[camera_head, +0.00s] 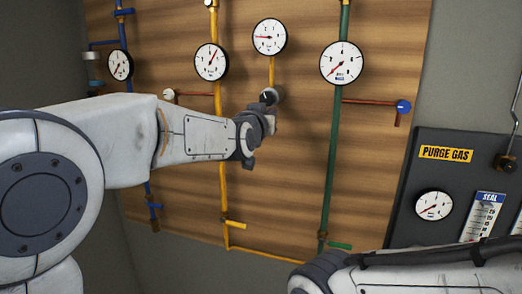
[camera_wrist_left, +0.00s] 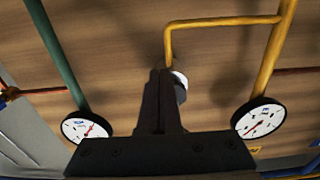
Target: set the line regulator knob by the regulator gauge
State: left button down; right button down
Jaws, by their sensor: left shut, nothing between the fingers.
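A round white gauge (camera_head: 269,37) with a red needle pointing left sits at the top of a short yellow pipe, and I take it for the regulator gauge. A small grey knob (camera_head: 277,92) sits on that pipe below it, partly hidden by my left gripper (camera_head: 267,100). The gripper is shut and empty, with its tips close to the knob; I cannot tell whether they touch. In the left wrist view, the closed fingers (camera_wrist_left: 160,80) partly cover a pale round part (camera_wrist_left: 180,85) that I cannot identify for sure. My right gripper is out of view.
Gauges on the yellow pipe (camera_head: 211,62) and green pipe (camera_head: 342,63) flank the knob. A blue knob (camera_head: 404,107) is on the right and a white knob (camera_head: 169,94) on the left. A dark purge gas panel (camera_head: 408,200) stands at right.

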pick_arm(q)
jog(key=shift+a+r, duration=0.15)
jog(key=shift+r, duration=0.3)
dwell(0.6)
jog(key=shift+w+a+b, duration=0.3)
jog(key=shift+a+b, duration=0.65)
jog(key=shift+b, duration=1.5)
jog(key=shift+r, duration=0.1)
jog(key=f+b+v, duration=0.1)
jog(key=b+v, duration=0.4)
jog(key=v, duration=0.1)
jog(key=shift+f, duration=0.2)
